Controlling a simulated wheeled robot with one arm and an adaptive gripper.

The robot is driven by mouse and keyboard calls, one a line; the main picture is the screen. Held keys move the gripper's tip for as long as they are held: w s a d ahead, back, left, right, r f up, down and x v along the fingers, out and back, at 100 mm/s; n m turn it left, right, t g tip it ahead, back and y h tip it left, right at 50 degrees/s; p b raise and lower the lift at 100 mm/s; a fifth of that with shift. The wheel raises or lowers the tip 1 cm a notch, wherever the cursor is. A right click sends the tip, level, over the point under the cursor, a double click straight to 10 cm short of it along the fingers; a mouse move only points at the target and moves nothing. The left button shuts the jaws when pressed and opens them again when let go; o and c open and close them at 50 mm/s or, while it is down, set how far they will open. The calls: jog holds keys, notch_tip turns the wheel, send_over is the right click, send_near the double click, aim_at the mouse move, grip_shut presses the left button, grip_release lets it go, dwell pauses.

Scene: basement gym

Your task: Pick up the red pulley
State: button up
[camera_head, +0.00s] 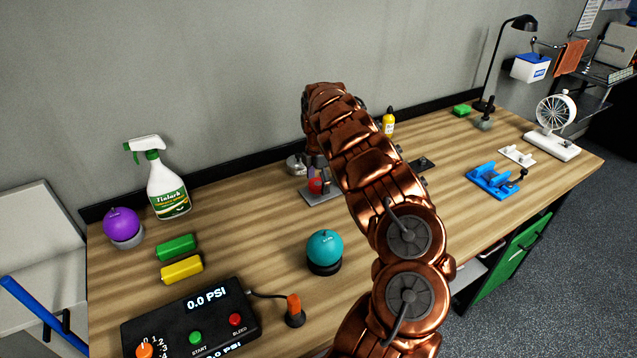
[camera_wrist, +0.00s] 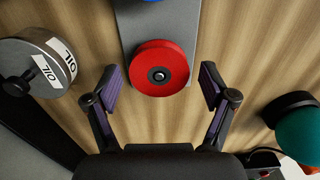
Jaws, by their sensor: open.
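In the wrist view the red pulley (camera_wrist: 160,68) is a round red disc with a dark hub, set at the end of a grey plate (camera_wrist: 127,28). My gripper (camera_wrist: 158,86) is open, with one finger on each side of the pulley's near edge and a gap to it on both sides. Nothing is between the fingers except the pulley's near part as seen from above. In the head view a small red part of the pulley (camera_head: 315,184) shows beside my gripper, and my copper arm hides much of that area.
A grey oil can (camera_wrist: 30,75) is left of my gripper and a teal ball (camera_wrist: 302,132) on a black base is right. In the head view a spray bottle (camera_head: 168,190), a pressure box (camera_head: 190,322) and a blue vise (camera_head: 492,180) stand on the wooden bench.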

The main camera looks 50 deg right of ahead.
jog(key=c, duration=1.3)
jog(key=shift+o, duration=0.2)
notch_tip(320, 180, up, 3)
jog(key=shift+w+b, duration=0.1)
jog(key=shift+b, duration=1)
jog(key=shift+s+a+r, duration=0.1)
jog(key=shift+s+r, duration=0.1)
jog(key=shift+r, duration=0.05)
jog(key=shift+s+a+r+b, duration=0.65)
jog(key=shift+s+a+b, duration=2.3)
jog(key=shift+s+a, duration=2.35)
jog(key=shift+w+a+r+p, duration=0.15)
jog(key=shift+a+r, duration=0.1)
jog(key=shift+r, duration=0.55)
jog(key=shift+w+a+r+p, duration=0.1)
jog(key=shift+a+r, duration=0.2)
jog(key=shift+r, duration=0.45)
jog(key=shift+w+a+r+p, duration=0.15)
jog(key=shift+a+r, duration=0.1)
jog(key=shift+r, duration=0.55)
